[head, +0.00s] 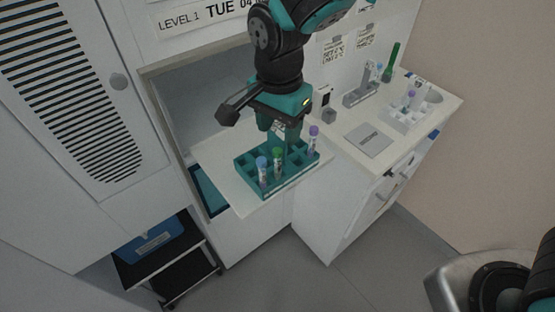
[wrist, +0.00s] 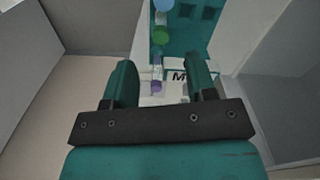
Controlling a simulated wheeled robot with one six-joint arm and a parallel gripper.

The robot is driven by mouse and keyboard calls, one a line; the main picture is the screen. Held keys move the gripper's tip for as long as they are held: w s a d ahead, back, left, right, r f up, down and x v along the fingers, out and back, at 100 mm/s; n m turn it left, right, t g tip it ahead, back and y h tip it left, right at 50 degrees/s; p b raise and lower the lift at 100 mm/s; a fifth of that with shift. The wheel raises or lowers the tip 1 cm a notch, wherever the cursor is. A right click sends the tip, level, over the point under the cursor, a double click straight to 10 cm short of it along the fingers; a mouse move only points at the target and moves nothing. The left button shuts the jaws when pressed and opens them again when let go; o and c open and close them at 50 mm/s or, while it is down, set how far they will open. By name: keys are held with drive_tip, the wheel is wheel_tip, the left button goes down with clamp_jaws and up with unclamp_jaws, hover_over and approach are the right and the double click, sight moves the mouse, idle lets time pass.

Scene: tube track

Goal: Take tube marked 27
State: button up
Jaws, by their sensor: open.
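A teal tube rack (head: 245,160) sits on a pale pull-out shelf. In it stand a blue-capped tube (head: 262,163) and a green-capped tube (head: 277,156) at the left, and a purple-capped tube (head: 314,132) at the right. No number on any tube is readable. My gripper (head: 281,138) is open above the rack, fingers down, between the green and purple caps in the head view. In the wrist view, a purple cap (wrist: 156,87) shows in the gap between my fingers (wrist: 162,72), with a green cap (wrist: 161,36) beyond it. The fingers hold nothing visible.
The shelf (head: 228,183) juts from a wall recess. A white counter (head: 345,165) at the right holds a grey plate (head: 369,139), a white rack (head: 405,116) and a small stand with tubes (head: 360,97). A black cart (head: 165,265) with a blue box stands below left.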

sight(278, 150)
drive_tip(key=shift+a+f+p, duration=0.15)
drive_tip(key=shift+f+p, duration=1.25)
drive_tip(key=shift+f, duration=1.9)
drive_tip(key=c, duration=0.8)
